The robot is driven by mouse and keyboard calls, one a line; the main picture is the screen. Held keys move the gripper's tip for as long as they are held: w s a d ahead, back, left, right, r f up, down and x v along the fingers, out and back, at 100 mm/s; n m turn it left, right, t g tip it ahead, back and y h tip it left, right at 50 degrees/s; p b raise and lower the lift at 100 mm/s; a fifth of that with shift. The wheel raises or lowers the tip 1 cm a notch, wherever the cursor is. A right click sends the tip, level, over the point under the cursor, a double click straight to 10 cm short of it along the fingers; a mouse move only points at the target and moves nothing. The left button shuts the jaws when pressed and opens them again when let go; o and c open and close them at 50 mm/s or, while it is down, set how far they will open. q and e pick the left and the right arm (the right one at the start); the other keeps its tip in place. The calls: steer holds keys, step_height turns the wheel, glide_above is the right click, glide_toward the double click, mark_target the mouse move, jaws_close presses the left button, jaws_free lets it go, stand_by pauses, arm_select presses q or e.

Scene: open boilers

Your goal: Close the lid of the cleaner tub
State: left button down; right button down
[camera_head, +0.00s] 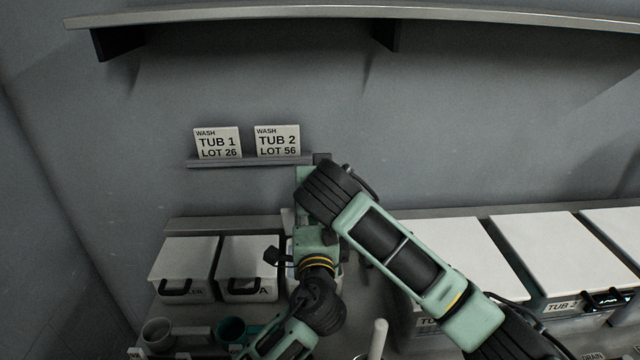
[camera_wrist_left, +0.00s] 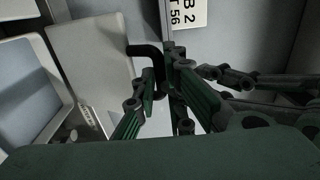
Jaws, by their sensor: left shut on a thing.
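The cleaner tub (camera_wrist_left: 30,90) is at the left of the left wrist view, its top open and its pale inside showing. Its white lid (camera_wrist_left: 90,70) stands raised beside the opening. The lid's black handle (camera_wrist_left: 145,50) is between the fingers of my left gripper (camera_wrist_left: 160,82), which is shut on it. In the head view my arm covers most of this tub (camera_head: 290,272), and only a sliver of its raised lid (camera_head: 288,220) shows. My left fingertips cannot be made out there. No right gripper can be made out.
Two closed white tubs (camera_head: 185,258) (camera_head: 248,258) with black handles stand to the left. Cups (camera_head: 157,333) are in front. Placards (camera_head: 217,142) (camera_head: 278,141) stand on a wall ledge. White-lidded boilers (camera_head: 550,250) fill the right. A shelf (camera_head: 250,14) runs above.

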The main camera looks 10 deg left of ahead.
arm_select(q)
steer(key=c, duration=2.1)
jaws_free()
steer(key=shift+f, duration=0.5)
steer(key=shift+w+a, duration=0.1)
steer(key=shift+w, duration=0.05)
steer(key=shift+r, duration=0.1)
